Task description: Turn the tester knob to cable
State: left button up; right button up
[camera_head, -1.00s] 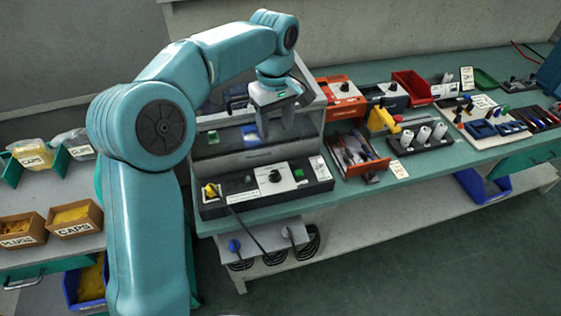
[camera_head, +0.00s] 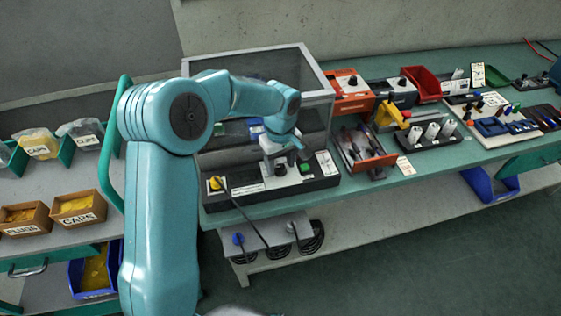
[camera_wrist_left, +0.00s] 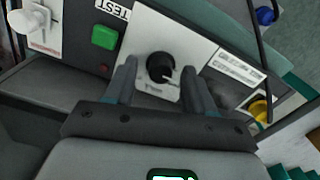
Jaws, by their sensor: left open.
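The tester (camera_head: 235,193) is a long dark box with a light panel at the front of the bench. Its black round knob (camera_wrist_left: 160,67) sits on a white plate in the wrist view, with a light pointer mark toward the lower right. The small lettering around it is too blurred to read. My left gripper (camera_head: 280,164) is open over the panel. Its two fingers stand on either side of the knob, with gaps visible, so it does not grip it. In the head view the gripper partly hides the knob. My right gripper is not in view.
A green button (camera_wrist_left: 104,37) beside a TEST label and a yellow plug (camera_wrist_left: 260,109) with a dark cable flank the knob. A clear-walled case (camera_head: 262,70) stands behind the tester. An orange tray (camera_head: 372,153) lies to the right.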

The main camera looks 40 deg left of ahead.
pick_arm(q)
jog(key=shift+s+r, duration=0.1)
jog(key=shift+c, duration=1)
grip_shut()
